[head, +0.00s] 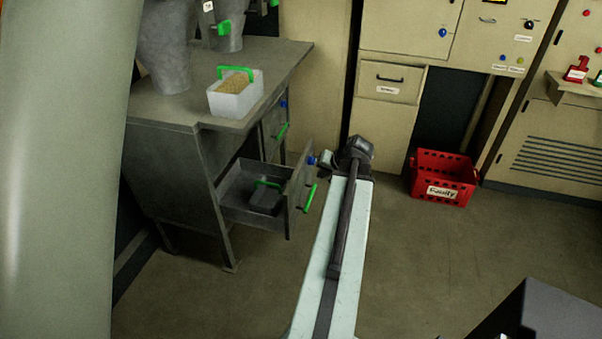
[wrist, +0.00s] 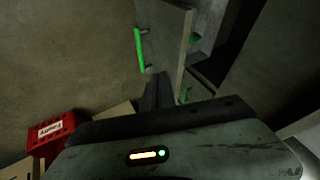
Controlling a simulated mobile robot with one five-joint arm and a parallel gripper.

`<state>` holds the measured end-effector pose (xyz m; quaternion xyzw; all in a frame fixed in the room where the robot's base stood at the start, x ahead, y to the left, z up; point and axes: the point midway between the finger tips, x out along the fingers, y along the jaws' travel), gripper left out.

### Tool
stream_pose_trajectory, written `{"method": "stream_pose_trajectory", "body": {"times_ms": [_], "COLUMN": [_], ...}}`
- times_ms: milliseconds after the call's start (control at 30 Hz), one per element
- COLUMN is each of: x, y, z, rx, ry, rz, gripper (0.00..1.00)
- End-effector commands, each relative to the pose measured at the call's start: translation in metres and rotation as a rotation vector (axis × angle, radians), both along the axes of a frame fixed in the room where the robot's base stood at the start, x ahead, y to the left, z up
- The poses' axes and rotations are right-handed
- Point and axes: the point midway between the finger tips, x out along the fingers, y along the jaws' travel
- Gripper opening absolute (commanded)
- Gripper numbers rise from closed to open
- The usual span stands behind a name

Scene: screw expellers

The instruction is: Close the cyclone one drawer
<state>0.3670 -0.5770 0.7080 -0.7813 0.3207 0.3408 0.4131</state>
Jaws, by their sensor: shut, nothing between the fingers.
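In the head view one grey drawer (head: 232,190) of the bench stands pulled open, with a dark container with a green handle (head: 266,195) inside. Its front panel (head: 298,195) carries a green bar handle (head: 309,197) and a blue knob. No readable label shows which drawer it is. My gripper (head: 325,159) is by the upper far end of that front panel, close to the blue knob. In the wrist view my shut, empty fingers (wrist: 158,92) point at the panel (wrist: 168,32), near its edge; the green handle (wrist: 139,50) is to their left. I cannot tell whether they touch it.
The grey bench (head: 280,62) holds a white bin of grain (head: 236,98). Another drawer (head: 277,122), farther back, looks shut. A red crate (head: 443,180) stands on the floor to the right, before beige cabinets (head: 393,82). The floor between bench and crate is clear apart from my arm.

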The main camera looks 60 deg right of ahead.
Motion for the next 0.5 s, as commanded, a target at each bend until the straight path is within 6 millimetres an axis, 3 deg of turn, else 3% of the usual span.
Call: {"method": "stream_pose_trajectory", "body": {"times_ms": [167, 500], "x": [0.005, 0.045], "y": [-0.002, -0.017], "z": [-0.011, -0.072], "rx": [0.000, 0.000], "ry": [0.001, 0.002], "rz": [0.002, 0.005], "gripper": [0.00, 0.00]}}
